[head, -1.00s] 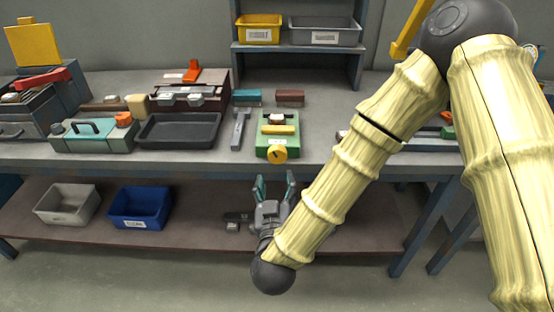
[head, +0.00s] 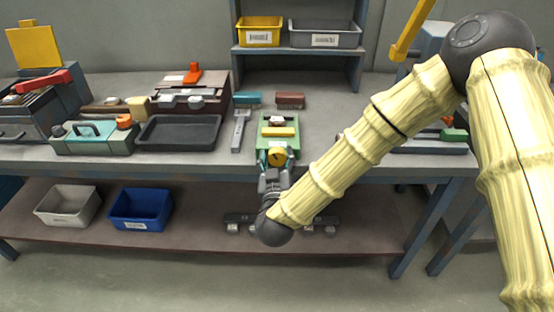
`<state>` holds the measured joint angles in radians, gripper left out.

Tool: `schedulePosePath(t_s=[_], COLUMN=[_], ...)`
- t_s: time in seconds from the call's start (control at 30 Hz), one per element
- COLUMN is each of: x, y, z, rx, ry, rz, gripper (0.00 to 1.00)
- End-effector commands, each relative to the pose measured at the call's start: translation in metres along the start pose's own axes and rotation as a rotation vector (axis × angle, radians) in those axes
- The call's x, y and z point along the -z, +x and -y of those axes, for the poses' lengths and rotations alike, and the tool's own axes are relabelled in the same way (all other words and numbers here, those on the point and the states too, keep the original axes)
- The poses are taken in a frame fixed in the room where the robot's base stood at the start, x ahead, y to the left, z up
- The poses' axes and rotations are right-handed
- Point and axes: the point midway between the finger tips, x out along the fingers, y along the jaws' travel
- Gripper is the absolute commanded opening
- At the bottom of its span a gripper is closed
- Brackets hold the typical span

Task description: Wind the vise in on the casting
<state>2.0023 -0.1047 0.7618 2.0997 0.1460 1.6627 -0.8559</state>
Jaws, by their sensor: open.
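The vise is a green block (head: 292,145) at the front edge of the workbench, with a yellow bar (head: 278,132) across it. A small casting (head: 277,119), reddish and whitish, sits on top behind the bar. A round yellow knob (head: 277,157) is on the vise's front face. My gripper (head: 275,160) is open, pointing at the vise, with its teal fingertips on either side of the knob. I cannot tell whether the fingers touch it.
A grey metal tool (head: 240,130) lies left of the vise. A dark tray (head: 180,131) and a teal toolbox (head: 93,139) are further left. Teal (head: 248,97) and brown (head: 290,99) blocks lie behind. A blue bin (head: 140,206) stands on the lower shelf.

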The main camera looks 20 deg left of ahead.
Motion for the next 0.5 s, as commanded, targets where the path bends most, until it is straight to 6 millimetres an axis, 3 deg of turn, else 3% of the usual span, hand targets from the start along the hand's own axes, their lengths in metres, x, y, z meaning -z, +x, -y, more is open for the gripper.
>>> schedulePosePath(t_s=[0.2,0.4,0.5], x=[0.0001,0.0002,0.0002], y=[0.0001,0.0001,0.0000], z=[0.0000,0.0000,0.0000], rx=[0.000,0.000,0.000], ry=[0.000,0.000,0.003], rz=[0.000,-0.001,-0.001], gripper=[0.57,0.24,0.24])
